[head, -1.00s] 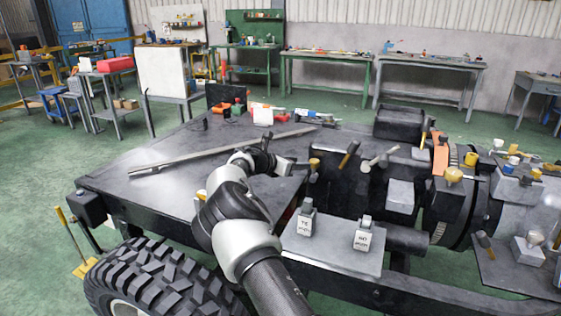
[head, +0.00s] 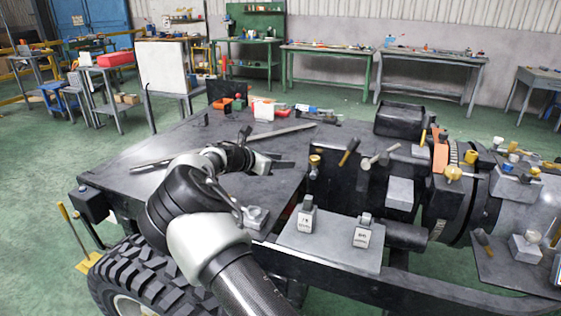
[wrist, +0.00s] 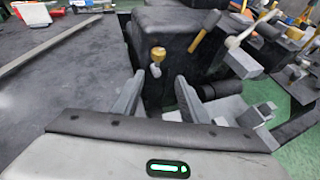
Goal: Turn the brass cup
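A small brass cup (head: 315,160) with a round flared top sits at the near left end of the dark machine housing. In the wrist view the brass cup (wrist: 158,54) is upright against the black block, just beyond and between my fingertips. My gripper (head: 288,164) is just left of the cup in the head view, over the dark deck. In the wrist view my gripper (wrist: 160,84) has its two grey fingers spread apart with nothing between them. I see a gap between the fingers and the cup, but cannot tell its exact depth.
A black-handled lever (head: 349,152) and a pale lever (head: 378,158) stand right of the cup. Grey blocks (head: 305,218) with labels sit on a plate in front. A long metal bar (head: 280,132) lies across the deck, which is otherwise mostly clear at left.

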